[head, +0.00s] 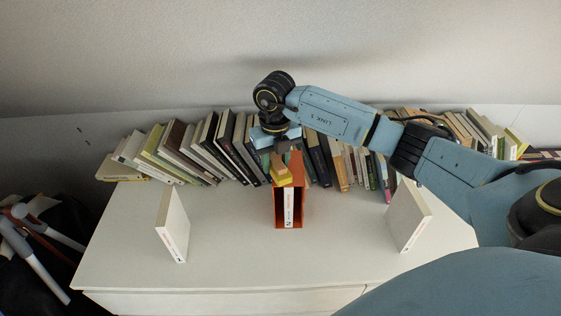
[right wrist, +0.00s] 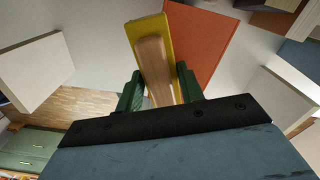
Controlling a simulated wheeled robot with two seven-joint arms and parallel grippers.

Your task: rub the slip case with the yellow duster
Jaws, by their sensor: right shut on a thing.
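The orange slip case (head: 301,205) stands in the middle of the white cabinet top, with a white book (head: 288,207) inside it. It also shows in the right wrist view (right wrist: 202,42). My right gripper (right wrist: 160,85) is shut on the wooden handle of the yellow duster (right wrist: 136,30). In the head view the duster (head: 284,181) is at the top of the slip case, at its left side. I cannot tell whether they touch. My right gripper (head: 278,150) is partly hidden under its wrist there. My left gripper is not in view.
White books stand upright at the left (head: 172,225) and right (head: 408,216) of the slip case. A long row of books (head: 190,150) leans along the wall behind. The white cabinet top (head: 235,255) is clear in front, above a drawer front.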

